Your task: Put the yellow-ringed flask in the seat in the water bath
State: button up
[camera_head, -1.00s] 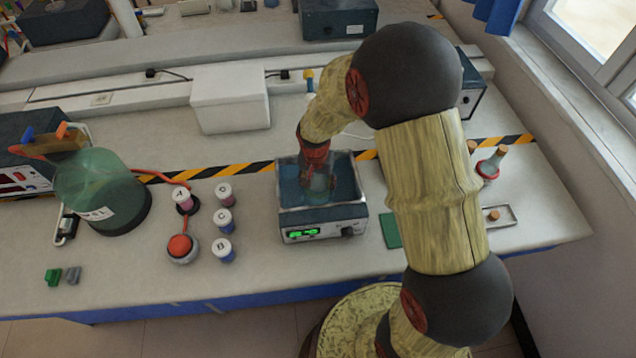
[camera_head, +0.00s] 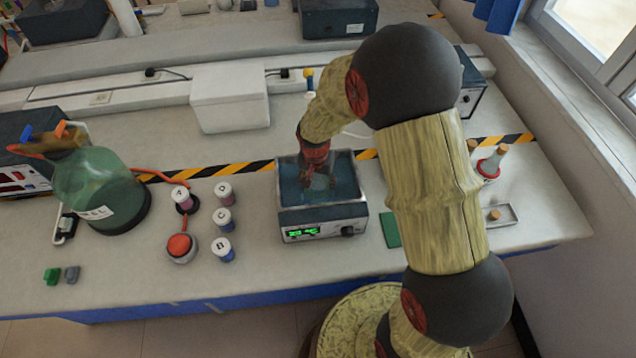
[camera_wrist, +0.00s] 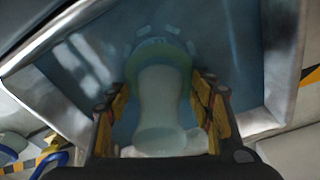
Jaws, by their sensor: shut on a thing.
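The water bath (camera_head: 325,221) is a metal box with blue water inside and a green-lit display on its front. My gripper (camera_head: 318,184) reaches down into its basin from above. In the wrist view my gripper (camera_wrist: 160,115) is shut on the neck of a pale, translucent flask (camera_wrist: 160,92), one finger on each side. A yellow-green ring (camera_wrist: 160,52) shows around the flask at its far end, inside the bath. In the head view the flask is mostly hidden by my gripper and the water.
Several lidded jars (camera_head: 222,220) stand left of the bath, near a large green glass bottle (camera_head: 95,185). A white box (camera_head: 230,98) stands behind. A green pad (camera_head: 390,230) and a small tray with a cork (camera_head: 500,215) lie to the right, near a corked flask (camera_head: 491,162).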

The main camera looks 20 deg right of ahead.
jog(key=shift+f, duration=0.1)
jog(key=o, duration=1.8)
jog(key=shift+c, duration=0.2)
jog(key=r, duration=0.8)
jog(key=s+r, duration=0.1)
jog(key=r, duration=0.3)
jog(key=shift+s+a, duration=0.1)
jog(key=shift+a, duration=0.3)
